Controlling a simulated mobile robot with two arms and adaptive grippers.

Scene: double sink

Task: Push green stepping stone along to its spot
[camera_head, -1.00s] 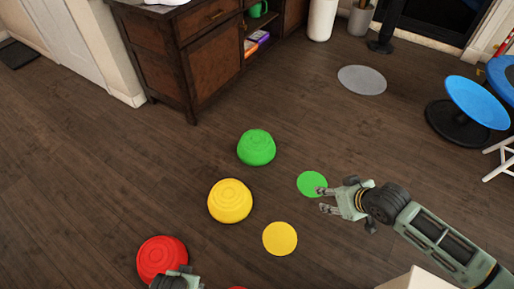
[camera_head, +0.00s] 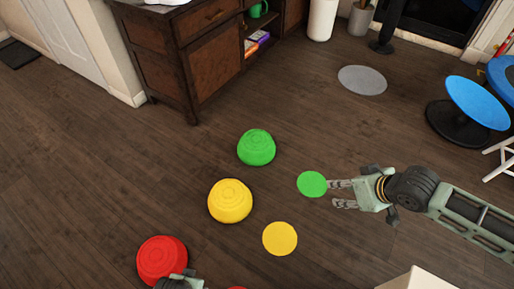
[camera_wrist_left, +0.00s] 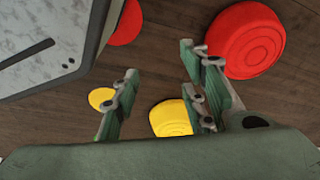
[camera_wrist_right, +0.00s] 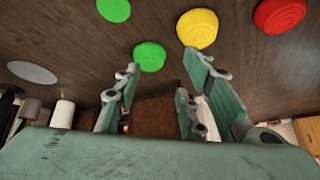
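The green stepping stone (camera_head: 256,147), a domed block, stands on the wooden floor in the head view. A flat green disc (camera_head: 312,184) lies to its lower right, apart from it. My right gripper (camera_head: 338,194) is open and empty, its fingertips just right of the green disc. In the right wrist view the stone (camera_wrist_right: 150,56) shows beyond the open fingers, with the green disc (camera_wrist_right: 114,10) at the top. My left gripper (camera_wrist_left: 158,92) is open and empty in the left wrist view; in the head view only a part of it shows at the bottom edge.
A yellow stone (camera_head: 230,201) and a red stone (camera_head: 162,260) stand lower left of the green one. A yellow disc (camera_head: 280,239) lies beside the yellow stone. A wooden cabinet (camera_head: 215,80) stands behind. A blue round seat (camera_head: 476,102) is at right. Floor between is clear.

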